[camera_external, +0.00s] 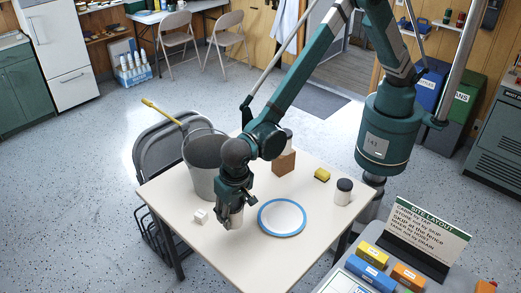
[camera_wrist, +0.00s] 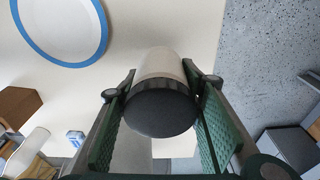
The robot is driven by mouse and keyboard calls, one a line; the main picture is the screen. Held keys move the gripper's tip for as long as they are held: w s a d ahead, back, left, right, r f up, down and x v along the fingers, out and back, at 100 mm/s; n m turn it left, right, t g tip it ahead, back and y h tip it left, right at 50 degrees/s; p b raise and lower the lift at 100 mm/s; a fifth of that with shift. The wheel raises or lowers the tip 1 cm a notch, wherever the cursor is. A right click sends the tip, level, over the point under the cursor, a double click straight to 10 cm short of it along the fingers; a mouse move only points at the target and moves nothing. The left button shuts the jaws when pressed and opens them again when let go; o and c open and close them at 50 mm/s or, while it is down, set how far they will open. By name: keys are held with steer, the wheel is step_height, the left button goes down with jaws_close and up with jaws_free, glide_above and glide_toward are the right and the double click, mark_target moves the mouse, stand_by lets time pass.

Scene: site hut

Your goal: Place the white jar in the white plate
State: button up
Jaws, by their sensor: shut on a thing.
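My gripper (camera_external: 232,203) points down over the near part of the table and is shut on a white jar (camera_external: 237,219). In the wrist view the white jar (camera_wrist: 162,65) with its dark lid sits between the two green fingers of my gripper (camera_wrist: 165,115). I cannot tell whether its base touches the table. The white plate (camera_external: 282,217) with a blue rim lies flat and empty, just right of the held jar; it also shows at upper left in the wrist view (camera_wrist: 60,22). A second white jar with a black lid (camera_external: 343,192) stands near the table's right edge.
A grey bucket (camera_external: 203,165) stands left of my gripper, with a small white block (camera_external: 201,216) in front of it. A brown box (camera_external: 284,163) and a yellow sponge (camera_external: 322,174) sit farther back. The table (camera_external: 215,250) is clear in front.

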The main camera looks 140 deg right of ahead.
steer(key=b, duration=0.6)
glide_above(279, 216)
steer(key=shift+a+r+n, duration=0.3)
steer(key=shift+a+n, duration=0.1)
steer(key=shift+w, duration=0.1)
steer(key=shift+f+b, duration=0.5)
steer(key=shift+f, duration=2.65)
steer(key=shift+f+b, duration=0.35)
steer(key=shift+f, duration=1.5)
steer(key=shift+f, duration=0.15)
steer(key=o, duration=1.1)
steer(key=shift+c, duration=0.2)
